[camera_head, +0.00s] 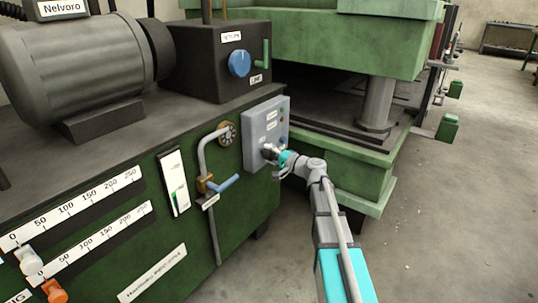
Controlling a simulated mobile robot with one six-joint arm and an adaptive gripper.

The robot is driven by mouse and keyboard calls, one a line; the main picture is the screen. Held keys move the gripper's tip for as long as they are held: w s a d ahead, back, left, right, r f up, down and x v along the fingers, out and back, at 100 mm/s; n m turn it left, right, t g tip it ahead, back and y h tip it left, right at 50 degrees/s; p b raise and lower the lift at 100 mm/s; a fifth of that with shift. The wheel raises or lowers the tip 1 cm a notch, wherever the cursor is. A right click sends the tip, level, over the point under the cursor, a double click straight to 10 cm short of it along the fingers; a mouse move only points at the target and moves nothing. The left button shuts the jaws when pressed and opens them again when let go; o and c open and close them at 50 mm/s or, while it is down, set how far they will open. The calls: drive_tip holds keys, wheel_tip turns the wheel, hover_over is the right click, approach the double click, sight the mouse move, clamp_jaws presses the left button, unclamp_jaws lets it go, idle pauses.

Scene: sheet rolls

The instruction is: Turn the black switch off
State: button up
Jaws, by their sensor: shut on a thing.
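A grey control box (253,132) is fixed to the right front of the green machine. It carries small lamps and labels on its upper face. My gripper (268,152) reaches in from the right and is shut at the lower part of this box, touching its front. The black switch is hidden behind my fingers, which are shut on it. I cannot make out which way the switch is turned.
A blue-handled valve (222,184) and bent grey pipe (203,152) stand left of the box. A blue knob (239,63) is on the dark housing above. A green press base (350,165) stands close behind my arm. Open concrete floor (440,220) lies to the right.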

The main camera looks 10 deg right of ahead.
drive_tip(key=o, duration=1.1)
drive_tip(key=shift+v, duration=6)
